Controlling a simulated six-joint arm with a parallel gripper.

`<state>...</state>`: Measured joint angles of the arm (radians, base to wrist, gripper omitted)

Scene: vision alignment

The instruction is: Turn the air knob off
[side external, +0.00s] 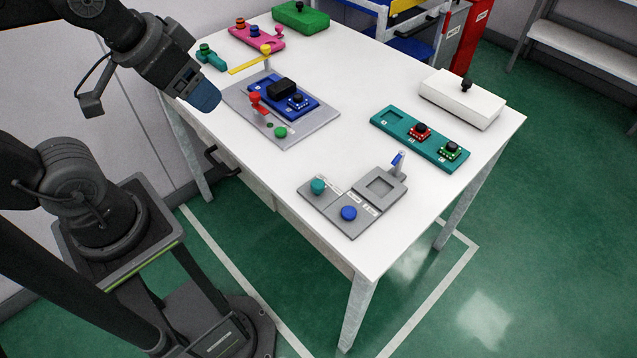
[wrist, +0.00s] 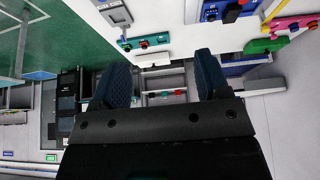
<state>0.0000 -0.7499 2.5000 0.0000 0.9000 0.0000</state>
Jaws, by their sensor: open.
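Which knob is the air knob cannot be told, as the labels are too small to read. A light grey panel (side external: 330,202) near the table's front corner carries a teal knob (side external: 318,186) and a blue knob (side external: 348,213), with small white labels beside them. A larger grey plate (side external: 308,137) at mid-table carries a red knob (side external: 255,97), a green knob (side external: 281,131) and a blue fixture (side external: 265,96). My gripper (side external: 207,98) is above the table's left edge, apart from every knob. The wrist view shows its two blue fingers (wrist: 160,82) spread and empty.
A teal board (side external: 391,120) with red and green blocks lies at the right, near a white box (side external: 460,99). A yellow bar (side external: 249,66), pink block (side external: 257,37) and green box (side external: 300,17) lie farther back. Bare white table separates the panels.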

